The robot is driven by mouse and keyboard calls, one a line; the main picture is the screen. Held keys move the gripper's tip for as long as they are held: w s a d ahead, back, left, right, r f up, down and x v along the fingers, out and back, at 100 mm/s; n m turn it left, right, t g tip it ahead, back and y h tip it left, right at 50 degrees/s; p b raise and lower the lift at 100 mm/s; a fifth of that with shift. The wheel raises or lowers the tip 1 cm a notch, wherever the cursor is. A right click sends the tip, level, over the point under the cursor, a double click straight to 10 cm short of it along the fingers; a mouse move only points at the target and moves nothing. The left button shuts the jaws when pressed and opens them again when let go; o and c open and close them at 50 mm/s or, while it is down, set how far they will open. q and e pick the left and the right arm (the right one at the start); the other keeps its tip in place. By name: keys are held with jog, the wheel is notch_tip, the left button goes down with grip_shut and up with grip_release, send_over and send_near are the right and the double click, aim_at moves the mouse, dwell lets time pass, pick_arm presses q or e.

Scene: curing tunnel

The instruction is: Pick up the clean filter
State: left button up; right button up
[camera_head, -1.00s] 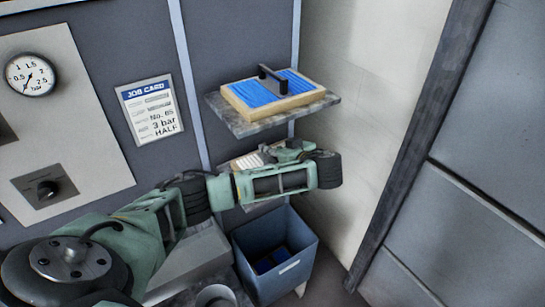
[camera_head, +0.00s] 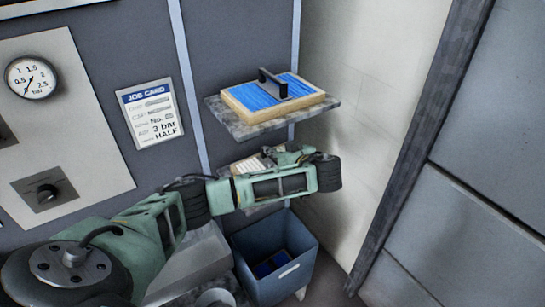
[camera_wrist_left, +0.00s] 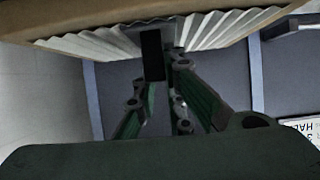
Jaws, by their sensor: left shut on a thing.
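The clean filter (camera_head: 243,166), with white pleats, is mostly hidden behind my left arm in the head view, below the upper shelf. In the left wrist view its pale frame and white pleats (camera_wrist_left: 225,30) fill the top, with a dark handle (camera_wrist_left: 152,55) in front. My left gripper (camera_head: 279,152) is at this filter. In the left wrist view its fingers (camera_wrist_left: 165,58) are shut on the handle. Whether the filter touches its support is hidden. My right gripper is not in view.
A blue-pleated filter (camera_head: 250,96) with a black handle lies on the upper shelf (camera_head: 243,128), just above my left gripper. A blue-grey bin (camera_head: 285,283) with blue pieces stands below.

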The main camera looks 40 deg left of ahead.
aim_at(275, 159)
pick_arm(q)
jog(key=shift+r, duration=0.1)
grip_shut()
dwell(0.3)
notch_tip(275, 159, up, 5)
jog(key=p, duration=0.3)
jog(key=shift+p, duration=0.4)
jog(key=shift+s, duration=0.1)
